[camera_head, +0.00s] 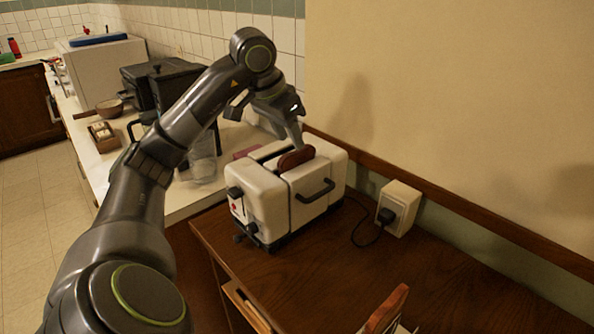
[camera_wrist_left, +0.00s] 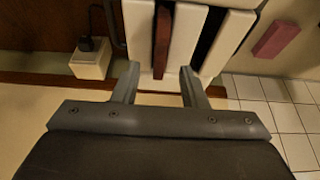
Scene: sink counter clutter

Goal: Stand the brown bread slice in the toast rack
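A brown bread slice (camera_head: 296,158) stands in a slot of the white toaster (camera_head: 265,205), its top edge sticking out. In the left wrist view the slice (camera_wrist_left: 162,40) shows edge-on between white toaster panels (camera_wrist_left: 186,38). My left gripper (camera_head: 297,143) is over the toaster, just above the slice. In the left wrist view its fingers (camera_wrist_left: 160,74) are open, one to each side of the slice's line, with nothing held. Another brown slice-like piece (camera_head: 387,310) shows at the bottom edge; whether it stands in the toast rack cannot be told. My right gripper is out of view.
A wall socket box (camera_head: 399,207) with a black plug and cord is right of the toaster. A pink block (camera_wrist_left: 273,38) lies beside the toaster. A clear glass (camera_head: 202,160) and a black appliance (camera_head: 155,85) stand on the left counter. The wooden top (camera_head: 400,265) before the toaster is mostly clear.

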